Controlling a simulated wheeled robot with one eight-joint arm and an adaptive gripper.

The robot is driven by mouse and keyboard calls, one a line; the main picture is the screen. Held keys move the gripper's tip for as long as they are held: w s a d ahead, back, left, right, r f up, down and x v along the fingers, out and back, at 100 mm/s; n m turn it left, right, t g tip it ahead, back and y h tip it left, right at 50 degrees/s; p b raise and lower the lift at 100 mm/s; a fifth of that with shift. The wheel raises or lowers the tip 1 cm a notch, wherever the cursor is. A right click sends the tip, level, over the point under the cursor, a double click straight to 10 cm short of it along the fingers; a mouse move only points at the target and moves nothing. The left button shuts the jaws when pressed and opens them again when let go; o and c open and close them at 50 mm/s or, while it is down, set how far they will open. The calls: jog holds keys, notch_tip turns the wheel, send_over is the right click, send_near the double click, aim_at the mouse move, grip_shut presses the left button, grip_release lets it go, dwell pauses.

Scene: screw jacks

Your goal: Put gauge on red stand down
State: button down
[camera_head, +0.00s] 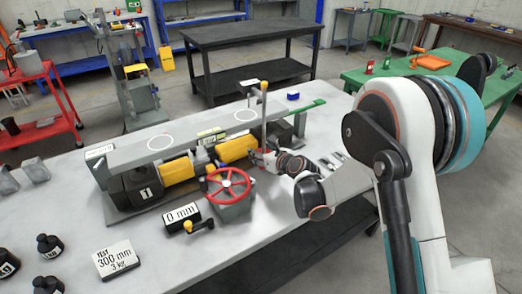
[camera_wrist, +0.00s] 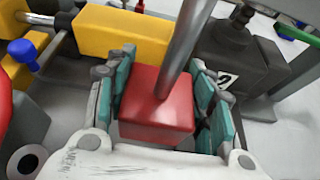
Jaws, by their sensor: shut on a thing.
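The gauge stand has a red block base (camera_wrist: 157,100) and a grey metal post (camera_wrist: 188,40) rising from it. In the wrist view my gripper (camera_wrist: 165,115) is shut on the red base, its teal pads on both sides. My gripper (camera_head: 259,161) hides most of the base there. I cannot tell whether the base touches the bench.
The jack rig (camera_head: 165,150), with yellow bodies and a grey beam, is close beside the stand. A red handwheel (camera_head: 228,185) and a "0 mm" block (camera_head: 181,217) stand in front. The bench (camera_head: 60,200) is clear at left middle.

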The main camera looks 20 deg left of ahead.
jog(key=shift+f+b, duration=0.4)
jog(key=shift+f, duration=1)
jog(key=shift+f+b, duration=0.55)
jog(key=shift+b, duration=0.05)
jog(key=c, duration=0.7)
grip_release()
jog(key=shift+f, duration=0.1)
jog(key=shift+c, duration=0.2)
